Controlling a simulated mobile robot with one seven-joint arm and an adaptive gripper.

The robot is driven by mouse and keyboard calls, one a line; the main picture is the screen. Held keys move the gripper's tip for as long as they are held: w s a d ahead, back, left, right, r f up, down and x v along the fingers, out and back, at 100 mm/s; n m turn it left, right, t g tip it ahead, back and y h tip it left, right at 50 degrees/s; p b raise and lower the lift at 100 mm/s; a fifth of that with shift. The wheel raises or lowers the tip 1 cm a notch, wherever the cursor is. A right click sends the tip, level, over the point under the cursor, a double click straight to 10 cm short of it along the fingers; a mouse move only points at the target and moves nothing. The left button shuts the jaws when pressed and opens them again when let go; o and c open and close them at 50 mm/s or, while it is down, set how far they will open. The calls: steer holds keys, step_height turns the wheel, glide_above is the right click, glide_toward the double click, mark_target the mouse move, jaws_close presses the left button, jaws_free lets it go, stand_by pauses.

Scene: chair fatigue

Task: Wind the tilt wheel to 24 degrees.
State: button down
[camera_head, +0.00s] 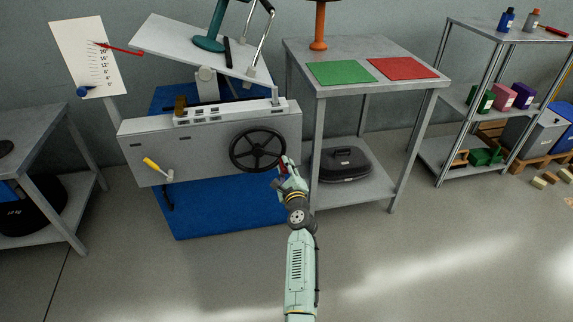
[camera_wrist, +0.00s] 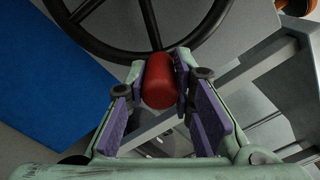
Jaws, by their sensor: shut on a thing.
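The black tilt wheel (camera_head: 257,149) is on the front of the grey machine (camera_head: 212,140). Its rim and spokes also show at the top of the wrist view (camera_wrist: 150,22). My gripper (camera_head: 283,172) is at the wheel's lower right rim. In the wrist view my gripper (camera_wrist: 160,85) is shut on the wheel's red handle (camera_wrist: 158,80), which sits between the purple pads. The scale board (camera_head: 88,58) stands at the upper left, with a red pointer (camera_head: 122,48) near its upper marks; the exact reading is too small to tell. The tilting plate (camera_head: 190,42) slopes down to the right.
A yellow-handled lever (camera_head: 152,164) is on the machine's left front. A grey table (camera_head: 350,48) with green (camera_head: 340,72) and red (camera_head: 403,68) mats stands close on the right, with a black case (camera_head: 344,164) on its lower shelf. The floor in front is clear.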

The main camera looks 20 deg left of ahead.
steer(key=shift+s+a+f+m, duration=0.1)
steer(key=shift+f+m, duration=0.3)
steer(key=c, duration=1.4)
jaws_free()
steer(key=shift+r, duration=0.1)
steer(key=shift+o, duration=0.2)
steer(key=v, duration=1.2)
